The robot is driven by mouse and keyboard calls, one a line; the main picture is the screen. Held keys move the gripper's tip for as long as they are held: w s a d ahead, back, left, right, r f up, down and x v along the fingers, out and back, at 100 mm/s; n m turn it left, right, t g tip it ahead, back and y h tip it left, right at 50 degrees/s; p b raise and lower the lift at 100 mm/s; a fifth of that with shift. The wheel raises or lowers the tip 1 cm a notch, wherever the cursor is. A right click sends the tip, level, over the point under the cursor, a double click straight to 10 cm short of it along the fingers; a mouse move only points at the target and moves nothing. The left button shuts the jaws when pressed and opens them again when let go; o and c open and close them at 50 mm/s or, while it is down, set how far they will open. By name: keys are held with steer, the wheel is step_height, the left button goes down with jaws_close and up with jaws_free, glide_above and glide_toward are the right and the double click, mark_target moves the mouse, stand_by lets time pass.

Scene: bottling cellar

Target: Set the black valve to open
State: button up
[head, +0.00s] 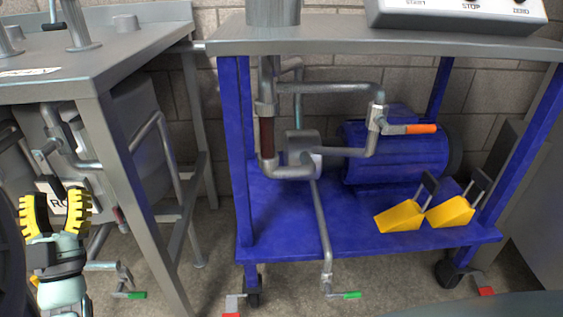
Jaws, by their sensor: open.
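A grey table (110,62) stands at left, with pipes beneath. A blue wheeled cart (300,222) stands right of it, carrying a blue motor (395,155), an orange-handled valve (421,129) and yellow wedges (400,216). A green-handled valve (350,295) sits low in front.

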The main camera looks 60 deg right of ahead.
steer(key=v, duration=1)
steer(key=shift+f, duration=0.1)
